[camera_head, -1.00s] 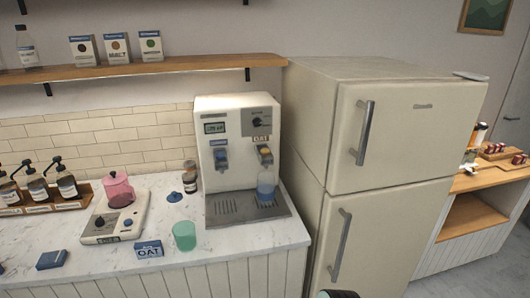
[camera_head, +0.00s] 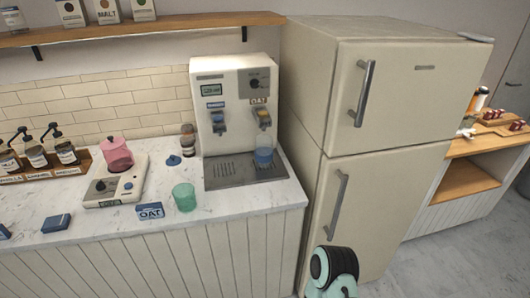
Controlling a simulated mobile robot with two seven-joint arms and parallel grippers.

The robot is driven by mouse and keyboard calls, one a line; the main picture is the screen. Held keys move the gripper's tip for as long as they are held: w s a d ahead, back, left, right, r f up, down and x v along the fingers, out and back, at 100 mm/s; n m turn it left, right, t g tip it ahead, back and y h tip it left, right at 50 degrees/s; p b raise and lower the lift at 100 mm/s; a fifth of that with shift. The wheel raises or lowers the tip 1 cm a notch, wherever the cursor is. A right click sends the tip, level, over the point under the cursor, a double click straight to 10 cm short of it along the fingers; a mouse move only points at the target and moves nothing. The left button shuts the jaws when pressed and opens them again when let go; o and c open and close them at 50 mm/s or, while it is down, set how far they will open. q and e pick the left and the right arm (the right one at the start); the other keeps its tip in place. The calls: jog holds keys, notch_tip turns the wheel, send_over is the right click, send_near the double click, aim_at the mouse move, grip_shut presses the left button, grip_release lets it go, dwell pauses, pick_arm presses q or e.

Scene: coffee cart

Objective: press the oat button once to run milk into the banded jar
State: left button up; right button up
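A white milk dispenser (camera_head: 232,88) stands on the counter beside the fridge. Its right outlet carries an OAT label (camera_head: 259,100) with a small yellow-orange button (camera_head: 263,113) below it. The left outlet has a blue button (camera_head: 218,117). A clear bluish jar (camera_head: 264,155) stands upright under the oat outlet on the drip tray (camera_head: 222,175); its band and contents are too small to make out surely. Neither of my grippers shows. Only a teal and black part of my arm shows at the bottom edge, low in front of the fridge.
Pump bottles (camera_head: 37,156) stand further left.

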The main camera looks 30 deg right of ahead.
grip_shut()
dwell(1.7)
